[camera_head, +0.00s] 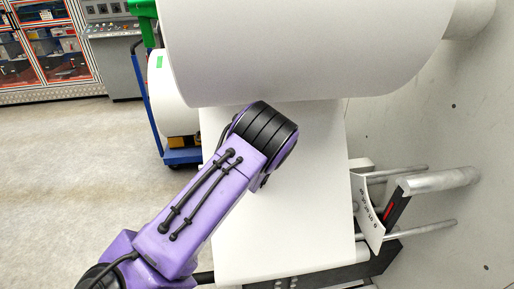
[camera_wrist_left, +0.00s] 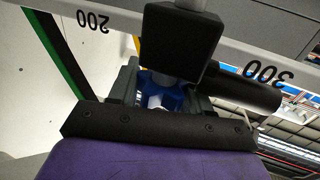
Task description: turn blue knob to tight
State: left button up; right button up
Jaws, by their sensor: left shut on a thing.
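The blue knob (camera_wrist_left: 168,97) shows in the left wrist view, low in the middle, just below a black block. Its lobed edge and a pale centre are visible; the rest is hidden. My left gripper (camera_wrist_left: 161,90) is shut on the blue knob, with a dark finger on its left side; the right finger is mostly hidden. In the head view my purple left arm reaches up toward the big white roll, and its gripper and the knob are hidden behind it. My right gripper is in neither view.
A pale scale bar (camera_wrist_left: 120,22) marked 200 and 300 runs behind the black block (camera_wrist_left: 183,42). A black cylinder (camera_wrist_left: 243,88) sticks out right of the knob. The large white roll (camera_head: 300,45) hangs above the white sheet (camera_head: 310,190). A blue cart (camera_head: 180,156) stands left; open floor (camera_head: 70,170) lies beyond.

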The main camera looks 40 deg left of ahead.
pick_arm(q)
jog(key=shift+w+r, duration=0.1)
jog(key=shift+r, duration=0.1)
jog(key=o, duration=0.7)
jog(key=shift+o, duration=1.3)
jog(key=shift+f, duration=0.15)
jog(key=b+v, duration=0.1)
jog(key=v, duration=0.9)
jog(key=shift+d, duration=0.1)
